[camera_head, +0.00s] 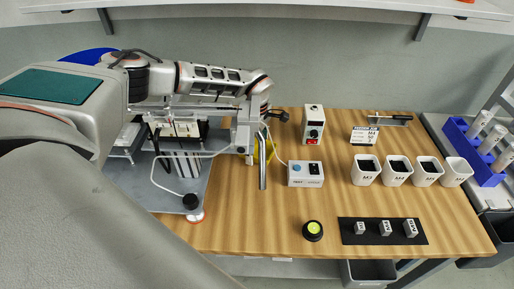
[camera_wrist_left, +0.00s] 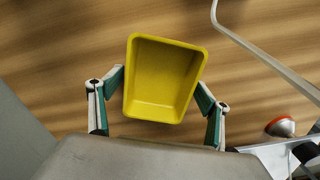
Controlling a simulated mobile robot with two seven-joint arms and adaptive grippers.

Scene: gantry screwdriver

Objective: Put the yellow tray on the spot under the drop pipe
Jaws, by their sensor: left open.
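The yellow tray (camera_wrist_left: 164,80) lies on the wooden bench in the left wrist view, its open top facing the camera. In the head view only a yellow sliver of the tray (camera_head: 269,150) shows behind my left gripper and a metal tube. My left gripper (camera_wrist_left: 160,88) is open, with one finger on each side of the tray; I cannot tell whether they touch it. A bent metal tube (camera_head: 263,168), possibly the drop pipe, also shows in the left wrist view (camera_wrist_left: 266,52). The spot under the pipe cannot be made out. My right gripper is not in view.
A gantry machine on a grey plate (camera_head: 140,184) stands at left, partly behind my left arm. A blue-button box (camera_head: 305,174), a switch box (camera_head: 313,124), white cups (camera_head: 397,171), a black mat (camera_head: 350,236) and a yellow-green button (camera_head: 313,230) stand right. The front-middle bench is clear.

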